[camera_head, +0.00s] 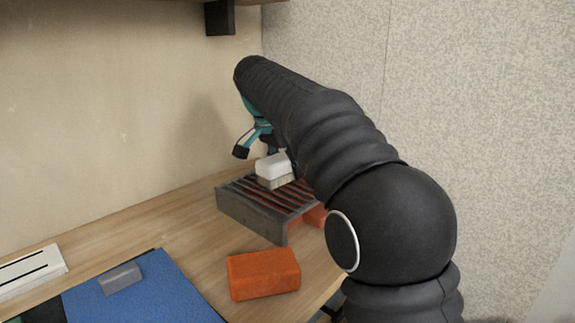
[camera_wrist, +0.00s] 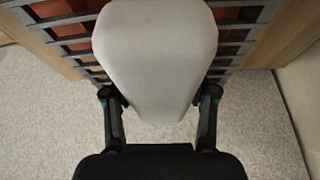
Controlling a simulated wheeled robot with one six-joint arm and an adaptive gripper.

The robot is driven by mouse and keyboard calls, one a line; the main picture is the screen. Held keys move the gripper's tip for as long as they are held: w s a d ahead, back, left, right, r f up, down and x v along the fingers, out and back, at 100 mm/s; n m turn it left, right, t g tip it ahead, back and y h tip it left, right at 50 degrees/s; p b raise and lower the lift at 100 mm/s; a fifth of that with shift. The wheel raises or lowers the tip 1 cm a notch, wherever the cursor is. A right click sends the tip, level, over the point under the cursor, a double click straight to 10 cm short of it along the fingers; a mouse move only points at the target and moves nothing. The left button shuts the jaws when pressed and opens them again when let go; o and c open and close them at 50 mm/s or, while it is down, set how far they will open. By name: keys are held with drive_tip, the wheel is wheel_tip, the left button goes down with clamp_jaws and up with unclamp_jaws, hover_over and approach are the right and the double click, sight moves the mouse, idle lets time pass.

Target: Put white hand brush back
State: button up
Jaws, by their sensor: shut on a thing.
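The white hand brush (camera_head: 272,168) is at the grey slatted rack, bristles down, at or just above the slats; I cannot tell whether it touches them. In the wrist view the brush (camera_wrist: 155,50) fills the upper middle with its pale, tapered body. My gripper (camera_wrist: 160,112) is shut on it, one finger on each side of its narrow end. In the head view my gripper (camera_head: 262,145) is partly hidden behind my dark arm. The grey rack (camera_head: 250,213) stands on the wooden table near the back corner; its slats also show in the wrist view (camera_wrist: 88,50).
An orange block (camera_head: 263,274) lies on the table in front of the rack. More orange shows under the rack (camera_head: 313,216). A blue mat (camera_head: 165,290) with a grey block (camera_head: 120,278) and a white slotted piece (camera_head: 32,270) lie at left. A shelf (camera_head: 100,3) overhangs the back.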

drive_tip(key=shift+f, duration=0.15)
drive_tip(key=o, duration=1.2)
drive_tip(key=v, duration=0.4)
drive_tip(key=p+v, duration=0.1)
drive_tip(key=v, duration=0.7)
drive_tip(key=shift+w+a+r+p, duration=0.1)
drive_tip(key=shift+w+r+p, duration=0.15)
drive_tip(key=shift+r+p, duration=0.2)
drive_tip(key=shift+s+a+r, duration=0.1)
drive_tip(key=shift+s+r, duration=0.1)
drive_tip(key=shift+r, duration=0.25)
